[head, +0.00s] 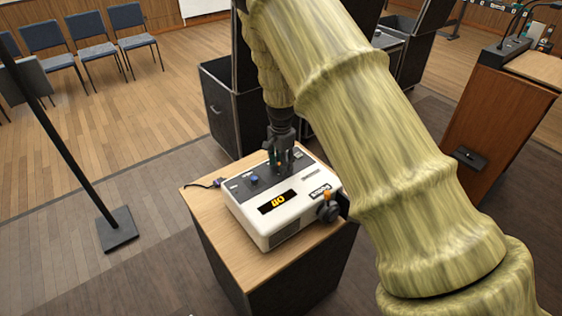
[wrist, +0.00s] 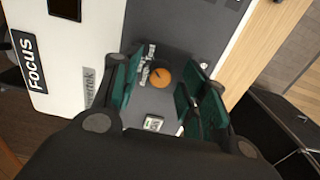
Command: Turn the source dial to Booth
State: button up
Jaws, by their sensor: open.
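The white console (head: 285,224) sits on a wooden-topped stand and has a dark control panel. My gripper (head: 281,166) points down at that panel near its far right part. In the wrist view an orange round dial (wrist: 162,77) with a dark pointer mark lies between the green-padded fingers of my gripper (wrist: 164,90). The fingers are open, with a visible gap on each side of the dial.
A blue knob (head: 254,180) is on the panel's left part. The console's amber display (head: 277,202) is lit. An orange-topped lever (head: 328,196) stands at the console's right side. Black cases (head: 228,110) stand behind the stand (head: 217,242); a wooden lectern (head: 492,125) is at right.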

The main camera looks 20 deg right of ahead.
grip_shut()
jog(key=n+b, duration=0.1)
jog(key=n, duration=0.3)
jog(key=shift+n, duration=0.4)
jog(key=n+b, duration=0.1)
jog(key=n, duration=0.3)
jog(key=shift+n, duration=0.3)
jog(key=n, duration=0.4)
jog(key=shift+w+b, duration=0.1)
jog(key=shift+b, duration=0.25)
jog(key=shift+n, duration=2.3)
